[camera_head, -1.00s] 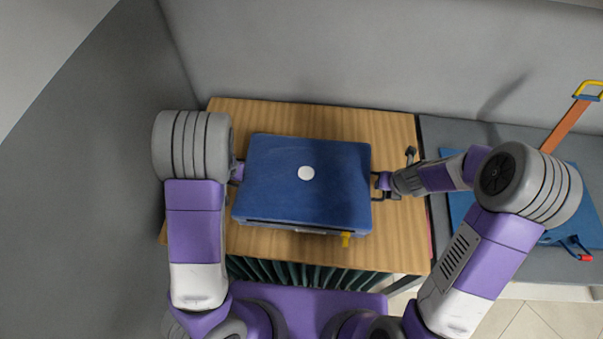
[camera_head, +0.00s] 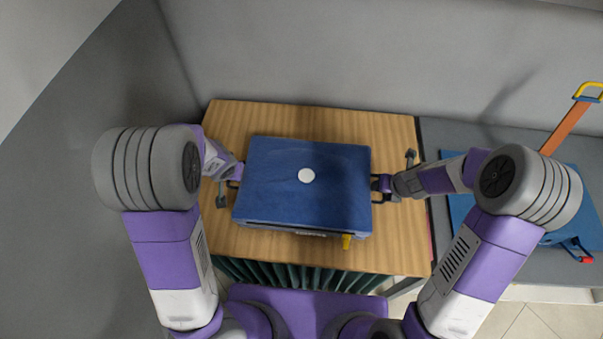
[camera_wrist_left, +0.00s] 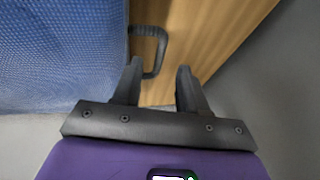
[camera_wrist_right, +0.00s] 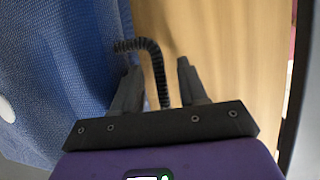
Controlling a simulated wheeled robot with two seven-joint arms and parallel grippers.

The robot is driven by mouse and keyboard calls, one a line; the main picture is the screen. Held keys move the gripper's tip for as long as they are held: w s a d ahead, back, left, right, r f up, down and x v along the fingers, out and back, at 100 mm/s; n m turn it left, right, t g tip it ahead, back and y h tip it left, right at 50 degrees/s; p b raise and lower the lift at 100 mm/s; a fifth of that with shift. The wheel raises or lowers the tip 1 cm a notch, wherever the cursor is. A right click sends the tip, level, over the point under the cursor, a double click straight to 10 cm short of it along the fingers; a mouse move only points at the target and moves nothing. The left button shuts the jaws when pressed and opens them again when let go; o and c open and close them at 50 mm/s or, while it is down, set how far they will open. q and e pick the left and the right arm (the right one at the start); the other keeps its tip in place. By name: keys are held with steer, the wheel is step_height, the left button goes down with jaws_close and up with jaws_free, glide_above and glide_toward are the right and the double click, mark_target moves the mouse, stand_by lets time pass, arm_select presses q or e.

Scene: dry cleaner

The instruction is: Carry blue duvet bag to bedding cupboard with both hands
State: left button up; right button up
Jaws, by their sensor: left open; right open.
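The blue duvet bag (camera_head: 305,190) lies flat on the wooden table, with a white round spot on top and a yellow tag at its front right corner. Black loop handles stick out from its left and right sides. My left gripper (camera_head: 231,184) is at the bag's left side; in the left wrist view the open fingers (camera_wrist_left: 160,85) stand on either side of the lower part of the left handle (camera_wrist_left: 150,50). My right gripper (camera_head: 382,187) is at the right side; its open fingers (camera_wrist_right: 160,85) straddle the right handle (camera_wrist_right: 148,60). The bedding cupboard is not recognisable in view.
The wooden table (camera_head: 300,116) has bare surface behind and in front of the bag. Walls close in behind and on the left.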

steer(key=shift+r, duration=0.1)
arm_select(q)
steer(key=v, duration=0.6)
arm_select(e)
steer(key=v, duration=1.2)
arm_select(q)
steer(key=shift+s+r, duration=0.1)
stand_by(0.5)
